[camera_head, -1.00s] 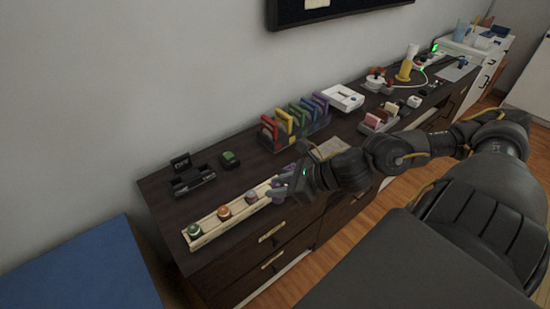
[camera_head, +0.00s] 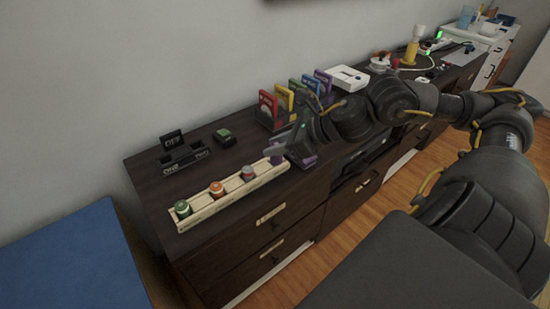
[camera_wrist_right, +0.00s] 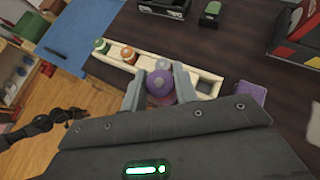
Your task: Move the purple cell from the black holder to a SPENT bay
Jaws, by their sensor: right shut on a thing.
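The purple cell (camera_wrist_right: 160,92) is between the fingers of my right gripper (camera_wrist_right: 160,86) in the right wrist view. In the head view the right gripper (camera_head: 277,153) is over the right part of the long cream tray (camera_head: 225,198), and a little purple (camera_head: 277,159) shows under its fingers. I cannot tell whether the cell touches the tray. My left gripper is out of view.
A small green-and-black block (camera_head: 224,136) lies behind the tray. A purple square piece (camera_wrist_right: 252,93) is beside the tray's right end. A rack of coloured upright pieces (camera_head: 283,98) and a white box (camera_head: 348,78) stand farther right. Dark cabinet top is clear between tray and holder.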

